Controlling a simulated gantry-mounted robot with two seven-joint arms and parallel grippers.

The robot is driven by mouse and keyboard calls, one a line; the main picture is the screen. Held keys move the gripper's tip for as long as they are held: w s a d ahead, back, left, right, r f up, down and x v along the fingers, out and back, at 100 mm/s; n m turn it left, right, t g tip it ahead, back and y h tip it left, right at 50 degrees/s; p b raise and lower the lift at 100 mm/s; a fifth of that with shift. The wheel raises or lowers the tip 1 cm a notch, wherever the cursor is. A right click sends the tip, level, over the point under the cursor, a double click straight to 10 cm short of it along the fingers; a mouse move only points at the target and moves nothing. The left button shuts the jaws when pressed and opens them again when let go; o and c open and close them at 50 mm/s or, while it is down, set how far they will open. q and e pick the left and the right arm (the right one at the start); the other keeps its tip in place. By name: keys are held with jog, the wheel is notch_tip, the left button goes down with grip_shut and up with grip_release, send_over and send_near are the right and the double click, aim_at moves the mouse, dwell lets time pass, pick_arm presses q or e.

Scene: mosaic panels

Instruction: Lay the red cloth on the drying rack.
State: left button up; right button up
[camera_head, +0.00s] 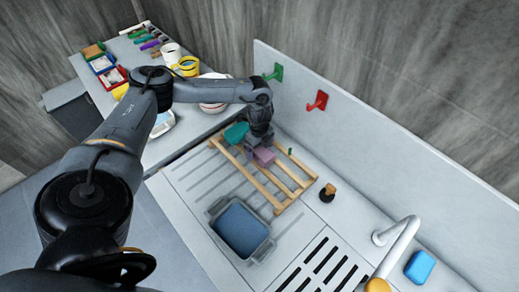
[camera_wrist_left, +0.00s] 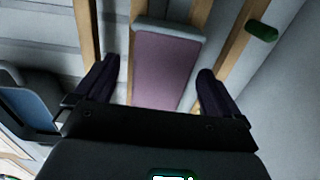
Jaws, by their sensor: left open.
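The wooden drying rack (camera_head: 276,205) lies on the pale counter, and its slats (camera_wrist_left: 88,40) show in the left wrist view. A mauve-pink rectangular piece (camera_head: 265,157) is on the rack. It also shows in the left wrist view (camera_wrist_left: 163,70), with a greyish far edge; I cannot tell if it is the red cloth. No clearly red cloth shows. My left gripper (camera_head: 259,147) is over the rack, pointing down and open. In the wrist view its fingers (camera_wrist_left: 157,85) are on either side of the mauve piece, with gaps. My right gripper is not in view.
A teal piece (camera_head: 236,132) is by the rack's far left end. A blue-grey tub (camera_head: 240,229) stands in front. Green (camera_head: 276,72) and red (camera_head: 317,101) hooks are on the back panel. A tap (camera_head: 397,239) and blue sponge (camera_head: 419,266) are at right. Cups and trays crowd the far-left counter.

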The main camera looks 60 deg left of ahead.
aim_at(259, 149)
pick_arm(q)
notch_tip(259, 149, up, 10)
jog(key=p, duration=0.2)
jog(key=w+d+f+m+t+h, duration=0.1)
jog(key=w+d+f+m+t, duration=0.15)
jog(key=d, duration=0.75)
jog(key=w+d+f+m+t+h, duration=0.15)
jog(key=d+f, duration=0.25)
jog(key=d, duration=0.5)
jog(key=s+d+r+n+t+h, duration=0.2)
jog(key=d+n+t, duration=0.1)
jog(key=d, duration=1.8)
jog(key=s+a+n+g+y, duration=0.1)
jog(key=s+a+n+y, duration=0.1)
jog(key=s+a+n, duration=0.3)
jog(key=s+a+n+g+y, duration=0.2)
jog(key=s+a+n, duration=0.4)
jog(key=s+n, duration=0.3)
jog(key=s, duration=0.3)
jog(key=shift+a+r, duration=0.15)
jog(key=shift+a, duration=0.1)
